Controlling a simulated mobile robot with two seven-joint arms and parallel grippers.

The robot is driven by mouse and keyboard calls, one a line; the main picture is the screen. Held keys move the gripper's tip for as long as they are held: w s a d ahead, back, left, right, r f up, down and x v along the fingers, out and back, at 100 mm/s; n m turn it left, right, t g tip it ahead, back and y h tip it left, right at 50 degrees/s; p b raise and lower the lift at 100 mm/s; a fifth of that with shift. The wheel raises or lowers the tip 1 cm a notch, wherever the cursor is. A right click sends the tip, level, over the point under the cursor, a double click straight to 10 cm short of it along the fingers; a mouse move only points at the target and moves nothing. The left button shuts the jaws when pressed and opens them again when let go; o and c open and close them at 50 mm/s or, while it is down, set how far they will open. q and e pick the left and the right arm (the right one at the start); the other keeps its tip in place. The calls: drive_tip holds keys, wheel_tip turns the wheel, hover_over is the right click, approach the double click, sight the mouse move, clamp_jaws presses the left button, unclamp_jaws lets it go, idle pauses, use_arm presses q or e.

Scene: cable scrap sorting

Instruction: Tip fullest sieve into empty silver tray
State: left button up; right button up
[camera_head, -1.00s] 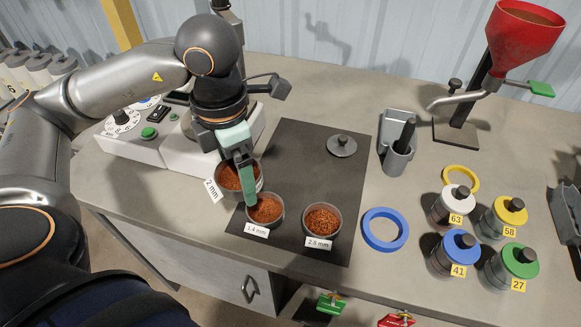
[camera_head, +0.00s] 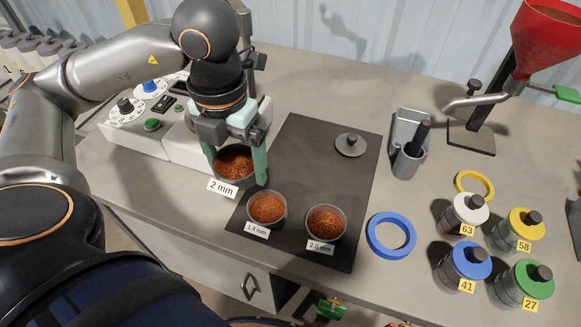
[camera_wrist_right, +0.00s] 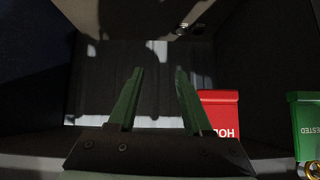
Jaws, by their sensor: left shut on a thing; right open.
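My left gripper (camera_head: 238,180) is shut on the 2 mm sieve (camera_head: 217,176), one green finger on each side. This sieve holds reddish-brown granules and looks upright; I cannot tell if it is clear of the bench. The 1.4 mm sieve (camera_head: 251,221) and the 2.8 mm sieve (camera_head: 310,234) stand in front of it to the right, on the dark mat (camera_head: 305,160), both with similar granules. No silver tray is clearly in view. My right gripper (camera_wrist_right: 158,75) is open and empty in the right wrist view, away from the sieves.
A round lid (camera_head: 350,146) lies on the mat. To the right are a grey holder (camera_head: 407,150), a blue ring (camera_head: 390,237), a yellow ring (camera_head: 474,183) and several capped jars. A red funnel (camera_head: 545,45) stands behind. A red bin (camera_wrist_right: 220,108) is near my right gripper.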

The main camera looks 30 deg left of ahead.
use_arm(q)
drive_tip(key=w+f, duration=0.4)
drive_tip(key=w, duration=0.5)
hover_over(290, 171)
drive_tip(key=s, duration=0.2)
drive_tip(key=f+p, duration=0.1)
drive_tip(key=f, duration=0.3)
drive_tip(key=shift+w, duration=0.2)
drive_tip(key=shift+w+d+f, duration=0.1)
drive_tip(key=shift+w+f, duration=0.45)
drive_tip(key=shift+f, duration=0.1)
drive_tip(key=shift+w+f, duration=0.15)
drive_tip(key=shift+f, duration=0.65)
drive_tip(key=shift+w+f, duration=0.1)
drive_tip(key=shift+f, duration=0.7)
drive_tip(key=shift+f, duration=0.35)
drive_tip(key=o, duration=1.2)
drive_tip(key=shift+r, duration=0.1)
